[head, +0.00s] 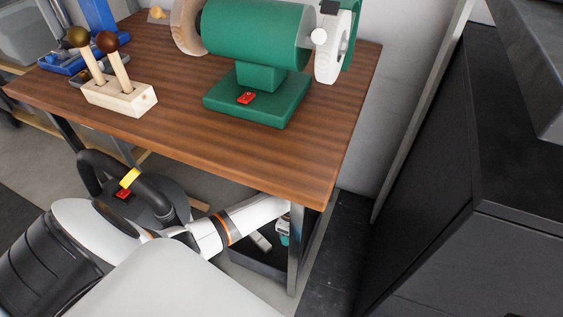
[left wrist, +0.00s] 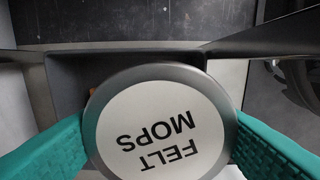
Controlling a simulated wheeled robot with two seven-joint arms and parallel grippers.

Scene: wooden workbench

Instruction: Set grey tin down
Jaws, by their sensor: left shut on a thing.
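The grey tin (left wrist: 160,124) fills the lower middle of the left wrist view. It is round, with a grey rim and a pale label reading "FELT MOPS", upside down in this view. My left gripper (left wrist: 162,142) is shut on it, with a teal finger pad at each side. What lies under the tin is hidden. In the head view my white arm reaches beneath the bench's front right corner, where a small teal patch shows beside the bench leg; I cannot make out the tin there. My right gripper is not in view.
A wooden workbench (head: 200,140) carries a green bench grinder (head: 258,35) and a wooden block (head: 120,97) with upright handled tools. A metal bench leg (head: 296,250) stands close to my arm. A dark open bin (head: 262,262) sits below. A black cabinet (head: 440,190) stands right.

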